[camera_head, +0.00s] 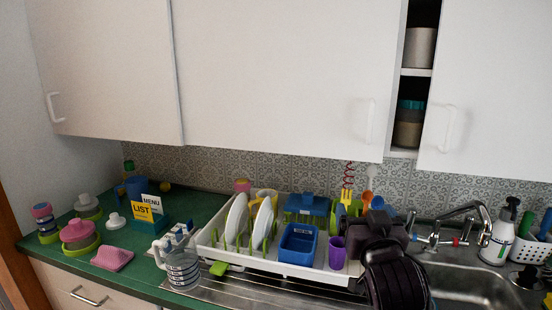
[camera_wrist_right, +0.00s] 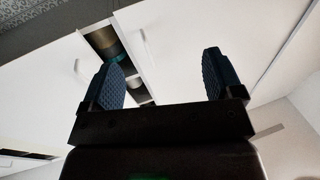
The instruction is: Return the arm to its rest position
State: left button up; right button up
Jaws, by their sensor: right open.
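My right gripper (camera_head: 378,222) is in front of the right end of the dish rack in the head view, with my dark arm rising below it. In the right wrist view its two blue ridged fingers (camera_wrist_right: 162,78) stand wide apart with nothing between them. They point up toward the white cabinets. My left gripper and arm are not in the head view.
A white dish rack (camera_head: 205,243) holds plates, a blue tub (camera_head: 298,243) and a purple cup (camera_head: 337,252). A clear jug (camera_head: 181,268) stands to its left. The faucet (camera_head: 465,212) and sink are at right. White cabinets (camera_head: 275,75) hang above; one gap shows jars.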

jog(key=s+d+f+n+g+y, duration=0.1)
jog(key=s+d+f, duration=0.15)
jog(key=f, duration=0.75)
jog(key=s+d+f+n+g+y, duration=0.1)
jog(key=s+f+n, duration=0.15)
jog(key=f, duration=0.75)
jog(key=s+d+f+m+g, duration=0.1)
jog(key=s+d+f+g, duration=0.1)
jog(key=s+f, duration=0.7)
jog(key=s+d+f+m+g+h, duration=0.1)
jog(key=s+d+f+g, duration=0.2)
jog(key=s+f, duration=0.7)
jog(key=shift+s+d+h, duration=0.3)
jog(key=shift+s+d, duration=0.05)
jog(key=shift+d, duration=0.75)
jog(key=shift+f, duration=0.1)
